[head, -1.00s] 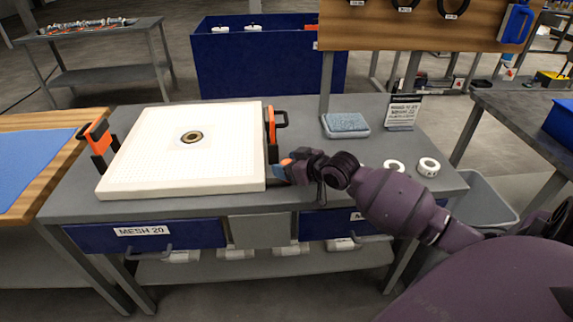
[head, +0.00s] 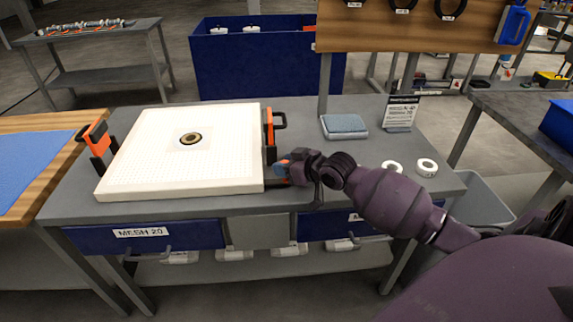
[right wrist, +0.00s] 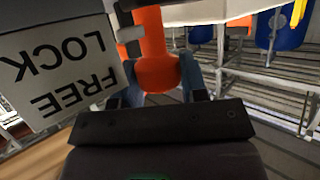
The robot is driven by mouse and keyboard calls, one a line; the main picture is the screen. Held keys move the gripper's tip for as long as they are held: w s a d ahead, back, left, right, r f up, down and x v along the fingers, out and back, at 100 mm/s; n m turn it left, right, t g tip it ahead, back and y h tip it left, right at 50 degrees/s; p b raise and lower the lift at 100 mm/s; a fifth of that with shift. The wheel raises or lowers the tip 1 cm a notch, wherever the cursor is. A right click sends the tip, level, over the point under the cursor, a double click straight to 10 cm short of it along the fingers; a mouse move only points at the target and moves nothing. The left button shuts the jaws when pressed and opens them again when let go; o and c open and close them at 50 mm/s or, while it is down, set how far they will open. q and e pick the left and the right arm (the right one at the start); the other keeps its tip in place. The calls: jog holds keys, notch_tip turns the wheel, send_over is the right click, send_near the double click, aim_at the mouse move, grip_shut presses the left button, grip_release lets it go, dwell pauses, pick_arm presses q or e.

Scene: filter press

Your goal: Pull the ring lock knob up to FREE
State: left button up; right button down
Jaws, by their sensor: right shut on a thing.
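The orange ring lock knob (right wrist: 158,62) shows in the right wrist view between the two blue-grey fingers of my right gripper (right wrist: 160,80). The fingers are shut on it. A pale label plate reading FREE and LOCK (right wrist: 60,70) is beside the knob at left and appears upside down. In the head view my right gripper (head: 281,170) is at the right edge of the white filter plate (head: 225,185), below an orange and black clamp-like handle (head: 270,128). My fingers largely hide the knob there. My left gripper is not in view.
A blue sponge (head: 344,125), a small sign (head: 402,112) and two white rings (head: 427,167) are on the grey bench to the right. A drawer marked MESH 20 (head: 142,235) is below. A second orange and black handle (head: 97,138) is at the plate's left.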

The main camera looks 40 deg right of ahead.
notch_tip(320, 180, up, 2)
jog(key=shift+r+p, duration=0.25)
jog(key=shift+p, duration=0.4)
jog(key=shift+r, duration=0.15)
jog(key=shift+w, duration=0.1)
jog(key=c, duration=1.1)
grip_release()
jog(key=o, duration=0.4)
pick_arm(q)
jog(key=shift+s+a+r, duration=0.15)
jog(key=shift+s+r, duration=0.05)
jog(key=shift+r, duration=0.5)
pick_arm(e)
jog(key=shift+o, duration=0.2)
jog(key=shift+f, duration=0.2)
